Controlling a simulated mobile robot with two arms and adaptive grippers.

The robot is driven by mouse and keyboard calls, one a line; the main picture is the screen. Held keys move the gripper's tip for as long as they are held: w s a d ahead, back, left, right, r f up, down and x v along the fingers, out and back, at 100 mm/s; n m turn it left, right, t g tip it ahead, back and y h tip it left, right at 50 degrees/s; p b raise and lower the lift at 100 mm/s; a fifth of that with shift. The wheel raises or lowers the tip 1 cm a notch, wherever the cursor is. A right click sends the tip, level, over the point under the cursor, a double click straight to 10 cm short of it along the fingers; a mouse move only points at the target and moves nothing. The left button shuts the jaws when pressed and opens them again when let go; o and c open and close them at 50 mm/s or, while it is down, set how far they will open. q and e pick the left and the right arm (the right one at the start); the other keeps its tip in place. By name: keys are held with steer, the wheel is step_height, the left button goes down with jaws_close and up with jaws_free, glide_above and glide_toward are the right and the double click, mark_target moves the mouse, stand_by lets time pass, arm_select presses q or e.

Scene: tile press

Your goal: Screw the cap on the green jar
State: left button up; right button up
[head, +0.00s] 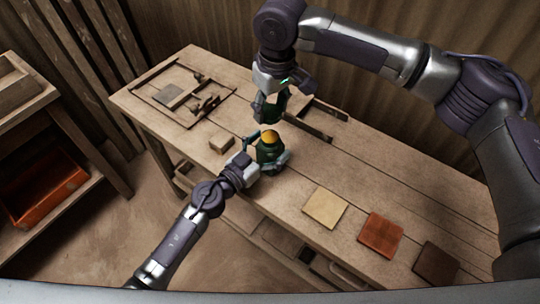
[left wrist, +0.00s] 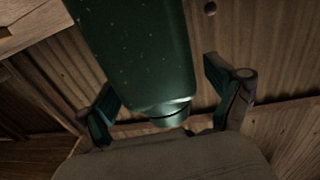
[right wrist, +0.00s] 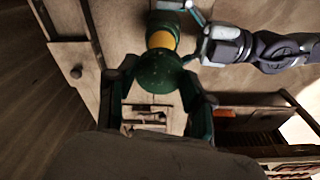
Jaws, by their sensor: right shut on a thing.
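The green jar (head: 268,152) stands upright on the bench with a yellow top (head: 268,136). My left gripper (head: 266,156) is open with its fingers around the jar. In the left wrist view the green jar (left wrist: 140,60) lies between the fingers, with a gap on the right side. My right gripper (head: 270,108) is above the jar. In the right wrist view it is shut on the round green cap (right wrist: 160,73), and the yellow top shows behind the cap. The head view shows a small gap between the right fingertips and the jar.
A small wooden block (head: 221,144) lies left of the jar. A wooden frame with tools (head: 188,97) is at the bench's far left. Pale, orange and brown tiles (head: 381,235) lie at the front right. An orange bin (head: 45,193) sits on the left shelf.

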arm_select(q)
jaws_close()
arm_select(e)
glide_above(270, 136)
steer(key=shift+s+d+f, duration=0.1)
steer(key=shift+f, duration=1.15)
steer(key=shift+s+f, duration=0.1)
steer(key=shift+f, duration=1.15)
steer(key=shift+f, duration=0.85)
steer(key=shift+f, duration=0.6)
